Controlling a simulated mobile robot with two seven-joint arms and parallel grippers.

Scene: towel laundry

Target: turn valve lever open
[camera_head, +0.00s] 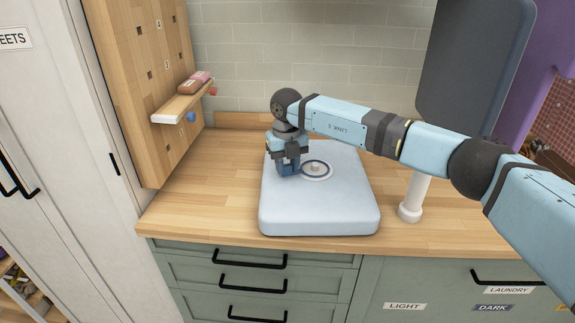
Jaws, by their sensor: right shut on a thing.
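A pale blue, rounded box (320,208) lies on the wooden counter. My right gripper (288,167) reaches down from above at the left side of this fitting. It is shut on the valve lever, which is mostly hidden by the fingers. The lever's exact angle is hard to tell. My left gripper is not in view.
A wooden pegboard (135,85) with a small shelf (180,103) stands at the left. A dark panel (472,70) rises at the right above a white post (414,195). The counter (215,190) left of the box is clear. Green drawers (250,262) are below.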

